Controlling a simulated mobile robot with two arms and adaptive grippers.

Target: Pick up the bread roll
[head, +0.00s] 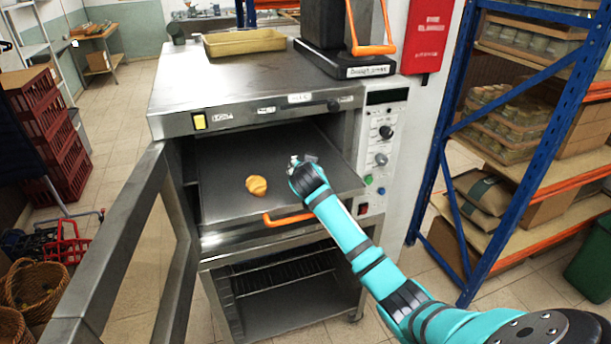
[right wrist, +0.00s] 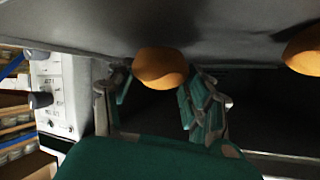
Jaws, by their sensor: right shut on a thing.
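One golden-brown bread roll (right wrist: 160,68) sits between the two fingers of my right gripper (right wrist: 160,88) in the right wrist view, and the fingers are shut on it. In the head view my right gripper (head: 302,164) is inside the open oven, over the metal oven shelf (head: 225,203). The held roll is hidden there behind the gripper and wrist. A second bread roll (head: 257,185) lies on the shelf to the left of the gripper. It also shows at the right edge of the right wrist view (right wrist: 304,50). My left gripper is not in view.
The oven door (head: 115,262) stands open at the left. An orange handle (head: 288,219) lies along the shelf's front. The oven's control panel (head: 381,150) is right of the opening. A blue rack (head: 563,100) stands further right. A yellow tray (head: 245,42) sits on top.

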